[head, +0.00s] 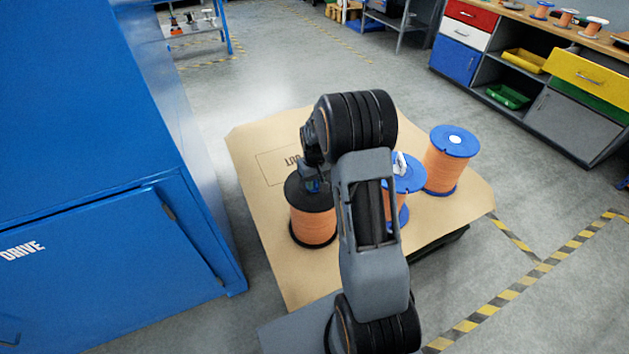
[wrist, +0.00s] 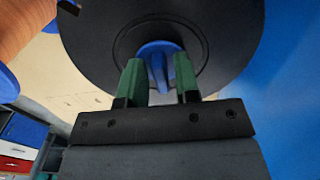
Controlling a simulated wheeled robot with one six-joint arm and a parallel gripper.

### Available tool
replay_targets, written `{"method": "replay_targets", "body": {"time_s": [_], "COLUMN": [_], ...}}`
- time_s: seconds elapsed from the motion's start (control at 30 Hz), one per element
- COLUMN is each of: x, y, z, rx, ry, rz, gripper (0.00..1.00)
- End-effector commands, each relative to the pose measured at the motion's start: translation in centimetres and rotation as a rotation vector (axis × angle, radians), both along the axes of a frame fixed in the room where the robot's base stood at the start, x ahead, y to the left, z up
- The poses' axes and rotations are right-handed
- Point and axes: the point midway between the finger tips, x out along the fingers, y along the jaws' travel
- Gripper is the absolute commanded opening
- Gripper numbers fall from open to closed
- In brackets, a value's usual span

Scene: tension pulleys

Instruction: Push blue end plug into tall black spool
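The tall black spool (head: 313,222), with black flanges and orange winding, stands upright on the cardboard-coloured table top. Its black top flange (wrist: 225,40) fills the upper middle of the wrist view. The blue end plug (wrist: 158,52) is at the centre of that flange, at the hub, with its raised grip rib toward me. How deep it sits is hard to tell. My gripper (wrist: 160,80) has green fingertips, one on either side of the rib, with narrow gaps showing between fingers and rib. In the head view my gripper is mostly hidden behind my arm, directly over the spool.
Two blue-flanged orange spools stand to the right: one (head: 405,175) partly behind my arm, one (head: 449,162) farther right. The table (head: 262,200) is clear at left. A blue cabinet (head: 90,130) rises at left. A workbench with drawers (head: 540,65) stands at back right.

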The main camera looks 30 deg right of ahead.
Motion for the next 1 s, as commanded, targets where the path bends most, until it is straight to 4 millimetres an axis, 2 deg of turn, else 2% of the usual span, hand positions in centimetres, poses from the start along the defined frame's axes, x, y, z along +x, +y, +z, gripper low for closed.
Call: {"method": "replay_targets", "body": {"time_s": [0.03,0.1,0.33,0.47,1.0], "x": [0.0,0.0,0.0,0.1,0.1], "y": [0.0,0.0,0.0,0.0,0.0], "z": [0.0,0.0,0.1,1.0,11.1], "rx": [0.000,0.000,0.000,-0.001,-0.001], "ry": [-0.001,-0.001,-0.001,-0.003,-0.004], "rz": [0.000,0.000,0.000,0.000,0.000], "gripper": [0.35,0.41,0.41,0.41,0.41]}}
